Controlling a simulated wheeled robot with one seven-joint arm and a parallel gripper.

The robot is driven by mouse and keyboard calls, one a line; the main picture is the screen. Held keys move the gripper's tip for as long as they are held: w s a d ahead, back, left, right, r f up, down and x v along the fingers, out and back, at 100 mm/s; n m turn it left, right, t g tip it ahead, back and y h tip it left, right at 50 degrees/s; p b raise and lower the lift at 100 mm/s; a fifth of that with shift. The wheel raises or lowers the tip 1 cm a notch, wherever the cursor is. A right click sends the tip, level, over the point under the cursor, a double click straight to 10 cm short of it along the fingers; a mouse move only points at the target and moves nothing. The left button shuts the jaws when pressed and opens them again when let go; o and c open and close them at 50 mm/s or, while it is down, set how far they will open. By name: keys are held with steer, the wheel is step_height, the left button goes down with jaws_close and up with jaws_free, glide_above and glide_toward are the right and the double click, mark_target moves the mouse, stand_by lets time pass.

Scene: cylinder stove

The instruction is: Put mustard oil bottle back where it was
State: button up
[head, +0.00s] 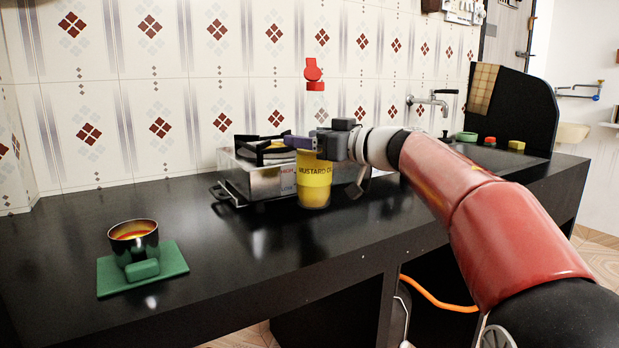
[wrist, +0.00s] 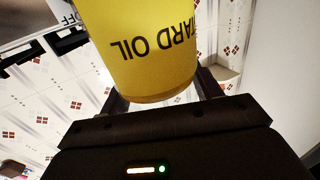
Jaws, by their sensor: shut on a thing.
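The mustard oil bottle (head: 314,182) is yellow with dark lettering and stands upright in front of the stove in the head view. A red cap-like piece (head: 313,74) shows straight above it; the part between is clear or hard to see. My gripper (head: 304,143) is shut on the bottle above its label. In the wrist view the yellow bottle (wrist: 147,50) fills the space between my fingers, its lettering upside down. I cannot tell whether the bottle's base touches the black counter.
The metal stove (head: 258,172) sits close behind the bottle. A dark cup (head: 134,243) with orange contents stands on a green mat (head: 175,258) at left. The black counter (head: 235,255) between them is clear. A tap (head: 428,101) and small items are at right.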

mark_target(311, 163)
steer(key=shift+f+b, duration=0.9)
steer(key=shift+f, duration=1.65)
steer(key=o, duration=1.2)
steer(key=shift+f, duration=0.1)
steer(key=shift+d, duration=0.1)
steer(key=v, duration=1.2)
steer(key=shift+r, duration=0.2)
